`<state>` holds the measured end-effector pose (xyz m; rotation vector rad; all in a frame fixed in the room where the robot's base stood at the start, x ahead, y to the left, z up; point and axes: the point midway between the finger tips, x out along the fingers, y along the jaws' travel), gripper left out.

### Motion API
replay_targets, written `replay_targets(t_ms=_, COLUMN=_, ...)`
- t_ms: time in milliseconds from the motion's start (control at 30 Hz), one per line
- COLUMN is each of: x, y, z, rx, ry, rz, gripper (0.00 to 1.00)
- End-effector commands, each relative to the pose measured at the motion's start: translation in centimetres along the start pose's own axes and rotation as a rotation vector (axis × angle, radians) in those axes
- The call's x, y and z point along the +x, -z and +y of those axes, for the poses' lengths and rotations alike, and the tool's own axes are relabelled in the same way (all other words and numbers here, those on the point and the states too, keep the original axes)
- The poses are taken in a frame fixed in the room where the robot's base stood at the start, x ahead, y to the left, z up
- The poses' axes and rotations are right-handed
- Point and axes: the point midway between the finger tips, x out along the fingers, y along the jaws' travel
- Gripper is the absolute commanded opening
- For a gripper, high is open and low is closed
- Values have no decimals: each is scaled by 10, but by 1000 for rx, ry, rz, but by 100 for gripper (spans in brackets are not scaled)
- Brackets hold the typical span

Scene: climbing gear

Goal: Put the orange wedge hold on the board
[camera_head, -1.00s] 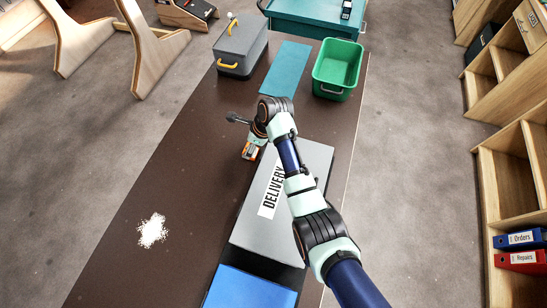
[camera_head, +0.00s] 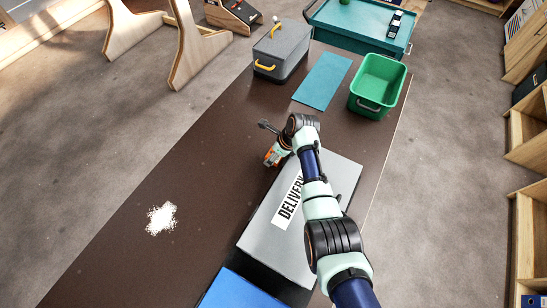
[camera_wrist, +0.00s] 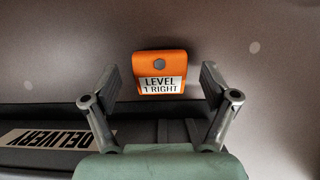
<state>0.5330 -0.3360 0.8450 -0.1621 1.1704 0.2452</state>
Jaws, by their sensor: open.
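The orange wedge hold (camera_wrist: 161,64) lies on the dark brown surface, with a grey bolt hole and a white label reading "LEVEL 1 RIGHT". In the head view the orange hold (camera_head: 273,157) is partly hidden by my wrist, beside the delivery box. My gripper (camera_wrist: 160,83) is open in the wrist view, its fingers left and right of the hold's near part, with gaps on both sides. Whether the fingertips are down at the hold's height is unclear. I cannot make out the climbing board for certain.
The grey delivery box (camera_head: 262,232) stands close beside the hold, under my arm. A blue item (camera_head: 240,290) is in front. A green bin (camera_head: 378,84), teal mat (camera_head: 322,82) and grey toolbox (camera_head: 283,52) lie farther back. White powder (camera_head: 161,219) marks the left; brown surface around it is clear.

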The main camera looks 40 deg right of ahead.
Motion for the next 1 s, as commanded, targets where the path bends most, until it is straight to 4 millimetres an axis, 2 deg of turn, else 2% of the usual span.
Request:
replay_targets(t_ms=67, x=-1, y=0, z=0, rx=0, ry=0, rz=0, gripper=85)
replay_targets(t_ms=500, x=-1, y=0, z=0, rx=0, ry=0, rz=0, gripper=15)
replay_targets(t_ms=767, x=-5, y=-2, z=0, rx=0, ry=1, rz=-1, gripper=14)
replay_targets(t_ms=867, x=-16, y=-7, z=0, rx=0, ry=1, rz=-1, gripper=14)
replay_targets(t_ms=1000, x=-45, y=-19, z=-1, rx=-2, ry=4, rz=-3, gripper=14)
